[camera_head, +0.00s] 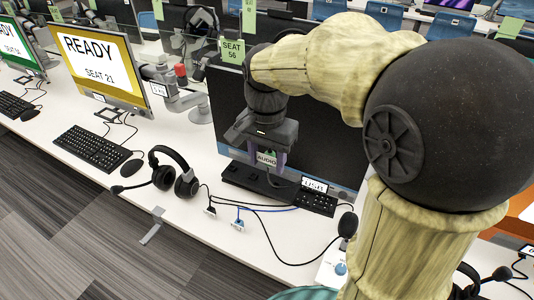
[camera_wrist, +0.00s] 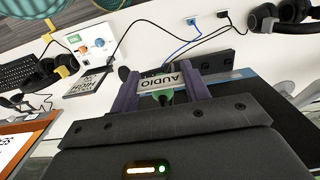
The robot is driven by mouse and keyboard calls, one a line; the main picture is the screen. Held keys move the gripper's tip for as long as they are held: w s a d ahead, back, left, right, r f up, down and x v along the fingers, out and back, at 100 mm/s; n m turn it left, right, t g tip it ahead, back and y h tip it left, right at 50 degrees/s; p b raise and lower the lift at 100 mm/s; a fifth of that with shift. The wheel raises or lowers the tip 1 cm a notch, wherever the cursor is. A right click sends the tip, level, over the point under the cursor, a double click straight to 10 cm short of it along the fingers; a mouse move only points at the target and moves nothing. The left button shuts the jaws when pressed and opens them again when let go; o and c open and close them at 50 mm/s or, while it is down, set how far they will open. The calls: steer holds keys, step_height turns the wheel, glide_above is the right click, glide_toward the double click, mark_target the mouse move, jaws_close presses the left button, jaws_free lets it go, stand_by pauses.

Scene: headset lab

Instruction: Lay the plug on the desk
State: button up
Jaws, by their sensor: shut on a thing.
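My gripper (camera_head: 266,160) is above the desk (camera_head: 190,215), in front of the dark monitor and over the keyboard area. It is shut on a small green plug (camera_wrist: 153,98) with a white tag reading AUDIO (camera_wrist: 158,79); the tag (camera_head: 266,158) also shows between the fingers in the head view. In the wrist view the purple fingers (camera_wrist: 160,95) stand on either side of the tag. The plug's tip is hard to make out. The plug appears held above the keyboard (camera_head: 310,199), not resting on the desk.
A headset (camera_head: 172,172) lies left of the keyboard. A blue cable end (camera_head: 238,225) and a black cable end (camera_head: 210,210) lie on the desk near its front. Bare desk lies around the cables.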

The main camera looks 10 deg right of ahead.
mark_target(267, 246)
steer(key=shift+f, duration=0.1)
steer(key=shift+f+b, duration=11.55)
steer(key=shift+f, duration=6.35)
